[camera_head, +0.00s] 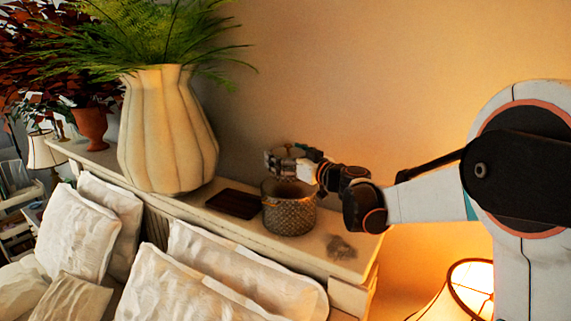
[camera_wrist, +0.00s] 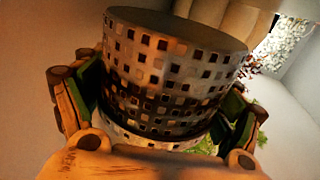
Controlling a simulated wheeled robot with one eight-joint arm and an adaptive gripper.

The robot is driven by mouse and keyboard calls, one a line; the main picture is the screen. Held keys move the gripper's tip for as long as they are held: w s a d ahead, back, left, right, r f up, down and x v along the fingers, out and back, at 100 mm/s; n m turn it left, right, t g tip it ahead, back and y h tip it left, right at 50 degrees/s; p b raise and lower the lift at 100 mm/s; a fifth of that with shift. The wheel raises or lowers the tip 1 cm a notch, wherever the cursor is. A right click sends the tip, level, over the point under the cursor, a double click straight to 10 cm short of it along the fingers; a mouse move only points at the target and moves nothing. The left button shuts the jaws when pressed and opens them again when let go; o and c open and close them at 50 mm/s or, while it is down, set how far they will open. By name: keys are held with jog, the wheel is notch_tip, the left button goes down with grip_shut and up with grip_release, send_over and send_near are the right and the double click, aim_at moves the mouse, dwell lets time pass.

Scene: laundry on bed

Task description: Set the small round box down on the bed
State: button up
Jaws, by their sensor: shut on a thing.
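The small round box (camera_wrist: 172,82) fills the middle of the wrist view. It is a drum with rows of dark square spots and a plain dark flat end. The two fingers of my gripper (camera_wrist: 160,108) are shut on it, one on each side. In the head view my gripper (camera_head: 291,163) is up above the wooden ledge behind the bed, over a round woven pot; the held box is small and hard to make out there. The bed shows only by its white pillows (camera_head: 205,285), below and left of my gripper; its flat surface is hidden.
The woven pot (camera_head: 289,212) stands on the ledge (camera_head: 318,262), next to a dark flat book-like thing (camera_head: 235,203). A large ribbed vase (camera_head: 165,135) with a fern stands further left. A lit lamp (camera_head: 468,290) is low at the right.

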jog(key=shift+f, duration=1.2)
jog(key=shift+w+f, duration=0.1)
jog(key=shift+f, duration=0.1)
jog(key=o, duration=0.9)
jog(key=shift+o, duration=0.2)
jog(key=shift+r, duration=0.1)
jog(key=b+v, duration=0.2)
jog(key=v, duration=1.2)
jog(key=shift+w+d, duration=0.25)
jog(key=shift+w, duration=0.05)
jog(key=shift+s, duration=0.1)
